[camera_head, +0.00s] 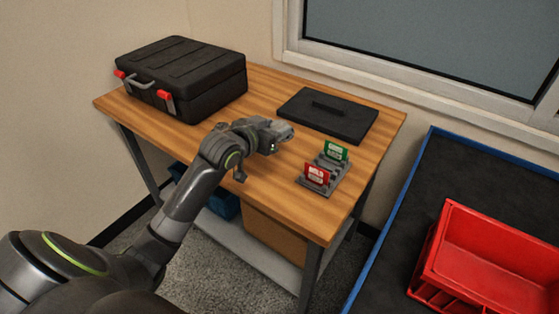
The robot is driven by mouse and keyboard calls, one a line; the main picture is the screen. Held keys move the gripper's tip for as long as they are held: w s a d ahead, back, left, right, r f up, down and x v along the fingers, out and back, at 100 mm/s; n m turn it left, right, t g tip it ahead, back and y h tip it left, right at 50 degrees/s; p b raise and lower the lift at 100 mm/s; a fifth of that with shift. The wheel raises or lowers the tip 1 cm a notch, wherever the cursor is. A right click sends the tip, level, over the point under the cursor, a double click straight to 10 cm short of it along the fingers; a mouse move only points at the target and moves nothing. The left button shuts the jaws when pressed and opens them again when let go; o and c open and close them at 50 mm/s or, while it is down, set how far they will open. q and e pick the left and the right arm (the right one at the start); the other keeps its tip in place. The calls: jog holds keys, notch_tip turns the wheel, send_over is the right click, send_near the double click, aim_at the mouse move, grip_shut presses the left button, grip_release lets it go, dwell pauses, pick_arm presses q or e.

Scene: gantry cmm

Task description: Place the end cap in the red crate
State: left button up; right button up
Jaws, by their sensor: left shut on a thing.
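The red crate (505,229) sits at the lower right on a dark surface with a blue edge, and the frame cuts off part of it. My left gripper (279,138) is over the wooden table, left of the small card holder and in front of the black flat case. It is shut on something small. This looks like the end cap, but its shape is hard to make out against the grey fingers. No other end cap shows. The crate is well to the right of the gripper, apart from it. My right gripper is not in view.
On the wooden table (265,190) are a black case (185,80) with red latches, a black flat lid (325,115) with a handle, and a grey holder (325,178) with red and green cards. A gap separates the table from the dark surface (440,170).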

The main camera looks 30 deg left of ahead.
aim_at(275, 166)
pick_arm(q)
jog(key=shift+f, duration=4.75)
jog(key=shift+f, duration=0.2)
jog(key=o, duration=1.1)
jog(key=shift+s, duration=0.1)
